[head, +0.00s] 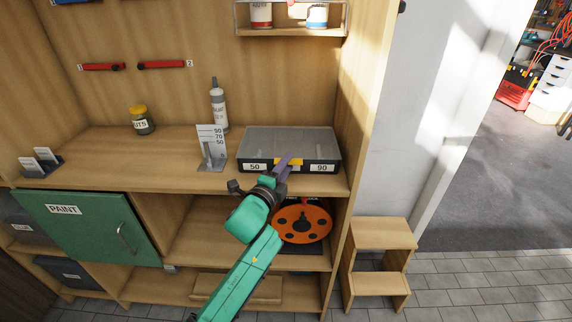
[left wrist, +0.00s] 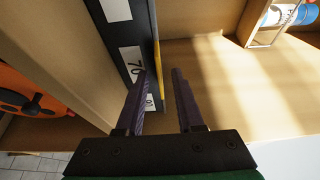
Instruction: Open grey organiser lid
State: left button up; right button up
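The grey organiser (head: 240,164) sits on the bench top with its grey lid (head: 290,140) down. Its dark front has white labels, and a yellow tab (head: 295,162) shows at the middle of the front edge. My left gripper (head: 284,166) is at that tab, its purple fingers partly covering it. In the left wrist view, the fingers (left wrist: 162,80) are apart, one over the labelled dark front (left wrist: 120,50) and one on the lid's other side. The yellow strip (left wrist: 158,62) lies between them, near the left finger; I cannot tell whether they touch. My right gripper is not in view.
A grey stand with a number card (head: 211,145) is just left of the organiser, with a bottle (head: 219,108) behind it. A jar (head: 142,121) stands further left. An orange reel (head: 301,222) is on the shelf below. The wooden side panel (head: 362,110) is close right.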

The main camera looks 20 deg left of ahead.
pick_arm(q)
grip_shut()
dwell(1.4)
